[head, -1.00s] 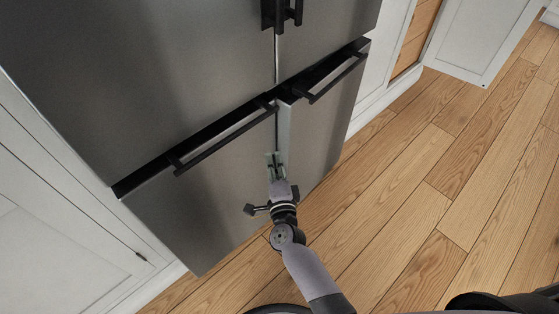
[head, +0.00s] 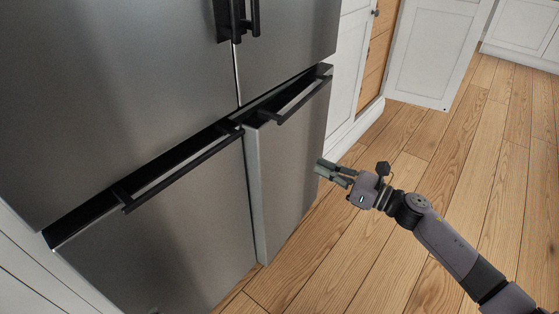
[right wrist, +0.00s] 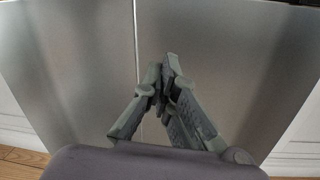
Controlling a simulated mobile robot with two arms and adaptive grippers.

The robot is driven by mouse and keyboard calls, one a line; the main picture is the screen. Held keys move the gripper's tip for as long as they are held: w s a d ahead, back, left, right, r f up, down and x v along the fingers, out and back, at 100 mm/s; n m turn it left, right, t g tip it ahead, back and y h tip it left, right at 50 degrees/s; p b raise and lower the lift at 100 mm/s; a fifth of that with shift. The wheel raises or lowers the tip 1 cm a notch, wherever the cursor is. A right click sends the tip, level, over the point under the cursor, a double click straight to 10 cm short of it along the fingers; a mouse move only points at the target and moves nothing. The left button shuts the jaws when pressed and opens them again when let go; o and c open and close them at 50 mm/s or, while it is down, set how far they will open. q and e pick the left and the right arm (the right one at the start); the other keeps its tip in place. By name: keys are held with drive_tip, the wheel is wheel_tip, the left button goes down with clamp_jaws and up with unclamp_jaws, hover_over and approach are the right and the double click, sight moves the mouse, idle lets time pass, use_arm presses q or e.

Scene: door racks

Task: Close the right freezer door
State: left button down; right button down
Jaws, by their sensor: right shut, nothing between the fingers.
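The right freezer door (head: 290,160) is the lower right steel panel of the fridge. It stands slightly ajar, its left edge (head: 254,195) sticking out past the left freezer door (head: 170,240). Its black bar handle (head: 300,102) runs along the top. My right gripper (head: 320,170) is shut and empty, in front of the right part of this door; I cannot tell if it touches. In the right wrist view its fingers (right wrist: 166,75) are together before the steel front, just right of the seam between doors. My left gripper is not in view.
The upper fridge doors (head: 110,90) look shut, with black handles (head: 237,18) at the middle. White cabinets (head: 432,50) stand at the back right, one with its door open. The wooden floor (head: 420,150) right of the fridge is clear.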

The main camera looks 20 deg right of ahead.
drive_tip(key=n, duration=0.2)
approach(271, 147)
drive_tip(key=shift+g, duration=0.3)
drive_tip(key=x, duration=0.6)
drive_tip(key=shift+w+r, duration=0.1)
drive_tip(key=shift+r, duration=0.2)
drive_tip(key=shift+w+a, duration=0.3)
drive_tip(key=shift+a, duration=0.05)
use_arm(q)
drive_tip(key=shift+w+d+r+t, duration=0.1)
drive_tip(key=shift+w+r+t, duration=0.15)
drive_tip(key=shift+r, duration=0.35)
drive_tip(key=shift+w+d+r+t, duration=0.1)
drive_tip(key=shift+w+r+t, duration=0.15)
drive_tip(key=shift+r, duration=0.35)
